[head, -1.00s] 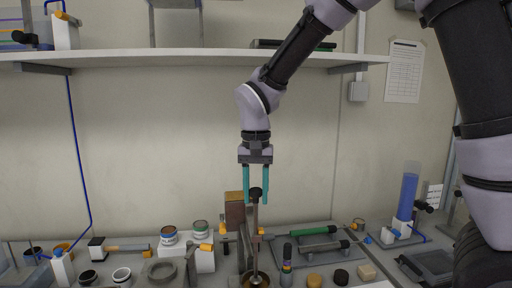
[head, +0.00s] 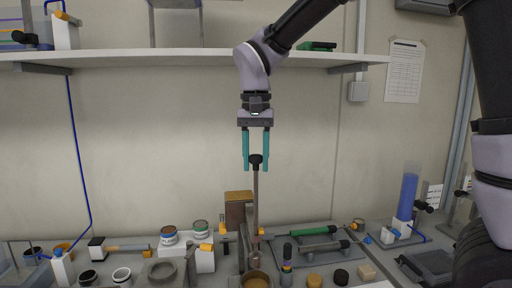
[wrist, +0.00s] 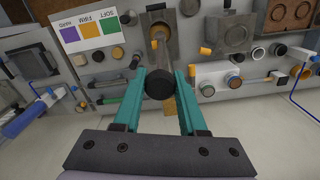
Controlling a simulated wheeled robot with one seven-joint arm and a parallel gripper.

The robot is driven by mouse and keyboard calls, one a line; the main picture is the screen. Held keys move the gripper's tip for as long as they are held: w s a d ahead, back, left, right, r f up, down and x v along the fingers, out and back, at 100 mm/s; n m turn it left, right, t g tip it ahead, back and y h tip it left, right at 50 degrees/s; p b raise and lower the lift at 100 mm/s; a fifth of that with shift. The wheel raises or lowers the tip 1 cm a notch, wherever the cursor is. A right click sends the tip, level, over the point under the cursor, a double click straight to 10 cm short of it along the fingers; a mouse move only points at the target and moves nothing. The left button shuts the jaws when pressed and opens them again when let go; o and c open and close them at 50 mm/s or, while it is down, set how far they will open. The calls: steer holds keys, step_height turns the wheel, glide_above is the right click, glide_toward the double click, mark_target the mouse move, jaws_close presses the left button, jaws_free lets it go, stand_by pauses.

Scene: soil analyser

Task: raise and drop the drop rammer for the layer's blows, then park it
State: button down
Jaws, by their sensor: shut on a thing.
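The drop rammer is an upright metal rod (head: 256,205) with a black knob on top. My teal-fingered gripper (head: 256,160) is shut on it at the knob, high above the bench. The rammer's foot (head: 257,256) hangs over the round brass-coloured mould (head: 257,281) at the bottom of the head view.
A brown block (head: 238,209) stands just behind the rod. A green-handled tool (head: 309,232) lies on a tray to the right. Cans (head: 201,229) and a grey ring (head: 163,271) are on the left. The shelf (head: 200,58) is above; the wall space below it is clear.

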steer(key=shift+r, duration=1.1)
steer(key=shift+c, duration=1.9)
jaws_free()
step_height(320, 180, up, 10)
steer(key=d+r+m+t+y, duration=0.1)
steer(key=d+t+y, duration=0.1)
steer(key=d, duration=1.4)
steer(key=s+d+f+m+t, duration=0.1)
steer(key=s+d+f+t, duration=0.1)
steer(key=d, duration=0.5)
steer(key=s+d+f+m+t, duration=0.2)
steer(key=s+d+t, duration=0.1)
steer(key=d, duration=0.4)
steer(key=shift+s+d+f, duration=0.3)
steer(key=shift+s+f, duration=0.05)
